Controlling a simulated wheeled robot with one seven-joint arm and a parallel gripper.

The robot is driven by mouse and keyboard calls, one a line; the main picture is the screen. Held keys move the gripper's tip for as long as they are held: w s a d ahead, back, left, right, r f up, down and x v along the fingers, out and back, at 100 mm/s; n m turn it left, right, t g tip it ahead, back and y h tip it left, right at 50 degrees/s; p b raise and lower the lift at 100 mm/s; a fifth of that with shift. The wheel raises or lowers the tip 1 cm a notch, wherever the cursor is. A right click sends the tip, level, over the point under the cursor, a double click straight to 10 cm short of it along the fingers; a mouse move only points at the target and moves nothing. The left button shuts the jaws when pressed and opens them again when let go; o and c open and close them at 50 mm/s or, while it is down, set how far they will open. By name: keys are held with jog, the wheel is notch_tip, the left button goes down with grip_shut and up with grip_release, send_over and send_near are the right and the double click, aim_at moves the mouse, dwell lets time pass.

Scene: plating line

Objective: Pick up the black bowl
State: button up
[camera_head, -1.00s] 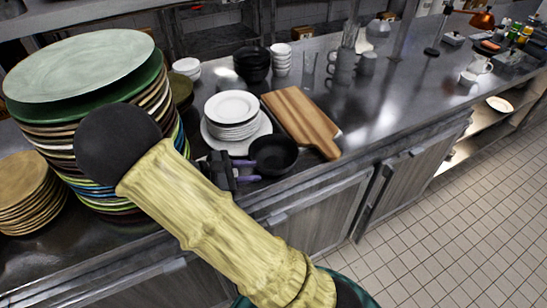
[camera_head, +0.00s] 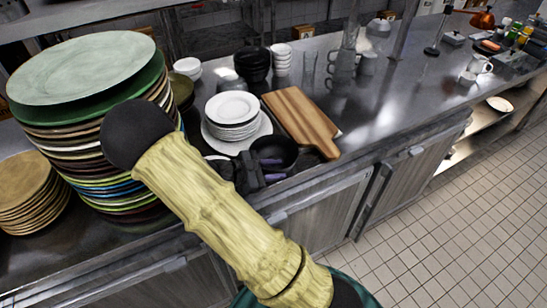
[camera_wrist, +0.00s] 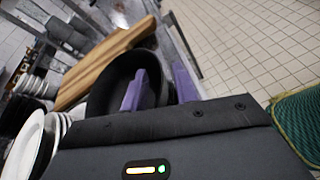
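The black bowl (camera_head: 278,146) sits upright near the counter's front edge, right of the white plates. My gripper (camera_head: 273,170) is at the bowl's near side in the head view and hides part of it. In the wrist view the black bowl (camera_wrist: 104,84) is close, and the purple fingers of my gripper (camera_wrist: 160,86) are apart. One finger is inside the bowl and the other is outside, with the near wall between them. The fingers look open, not closed on the wall.
A wooden cutting board (camera_head: 300,120) lies right beside the bowl. A stack of white plates (camera_head: 231,108) is to its left, and tall stacked plates (camera_head: 85,70) stand further left. Stacked black bowls (camera_head: 252,60) are behind.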

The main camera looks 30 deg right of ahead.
jog(key=shift+d, duration=0.15)
dwell(0.3)
grip_shut()
notch_tip(320, 180, up, 10)
dwell(0.7)
dwell(0.3)
